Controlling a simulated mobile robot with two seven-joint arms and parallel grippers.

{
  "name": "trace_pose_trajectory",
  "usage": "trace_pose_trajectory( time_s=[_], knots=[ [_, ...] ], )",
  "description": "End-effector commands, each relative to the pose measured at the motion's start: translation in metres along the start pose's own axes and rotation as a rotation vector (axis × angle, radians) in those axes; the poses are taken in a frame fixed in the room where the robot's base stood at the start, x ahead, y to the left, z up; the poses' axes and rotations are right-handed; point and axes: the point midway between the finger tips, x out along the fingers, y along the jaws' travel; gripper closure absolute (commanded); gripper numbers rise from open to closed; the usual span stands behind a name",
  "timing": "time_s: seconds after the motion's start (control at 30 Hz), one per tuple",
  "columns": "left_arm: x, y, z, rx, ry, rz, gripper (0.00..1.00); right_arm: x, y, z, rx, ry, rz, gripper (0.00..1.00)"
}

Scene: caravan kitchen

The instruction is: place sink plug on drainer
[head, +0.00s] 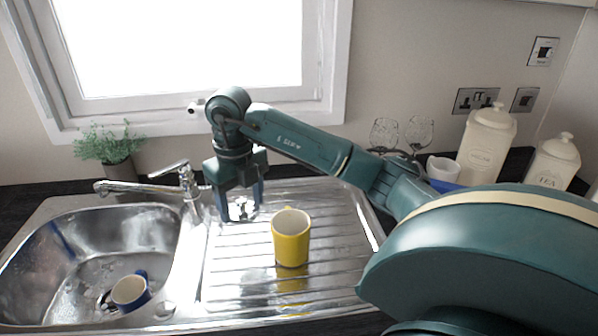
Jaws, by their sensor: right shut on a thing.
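My right gripper (240,212) points down over the back left part of the ribbed metal drainer (335,215). It is shut on the sink plug (241,209), a small shiny piece between its fingers. I cannot tell whether the plug touches the drainer surface. My left gripper is not in view.
A yellow mug (290,238) stands on the drainer, right of and nearer than the gripper. A blue and white mug (130,292) lies in the sink bowl (150,235). The tap (150,187) is left of the gripper. Wine glasses (418,133) and cream jars (486,145) stand at the back right.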

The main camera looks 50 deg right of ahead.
Motion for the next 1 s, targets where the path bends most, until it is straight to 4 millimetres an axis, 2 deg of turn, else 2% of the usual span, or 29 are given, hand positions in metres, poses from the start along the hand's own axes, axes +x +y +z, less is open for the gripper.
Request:
trace_pose_trajectory(
  time_s=[0.07,0.3,0.57,0.73,1.0],
  knots=[
    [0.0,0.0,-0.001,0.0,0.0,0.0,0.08,0.005,-0.001,-0.001,-0.002,0.002,0.0,0.6],
    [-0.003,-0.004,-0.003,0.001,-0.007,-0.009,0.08,0.047,-0.001,-0.002,-0.004,0.005,0.001,0.6],
    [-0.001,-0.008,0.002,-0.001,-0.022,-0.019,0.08,0.07,-0.001,-0.001,-0.004,0.003,0.001,0.6],
    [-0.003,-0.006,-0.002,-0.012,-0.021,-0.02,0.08,0.094,-0.001,-0.002,-0.003,0.005,0.0,0.6],
    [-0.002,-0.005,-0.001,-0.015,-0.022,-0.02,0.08,0.1,-0.001,-0.001,-0.004,0.0,0.0,0.6]
  ],
)
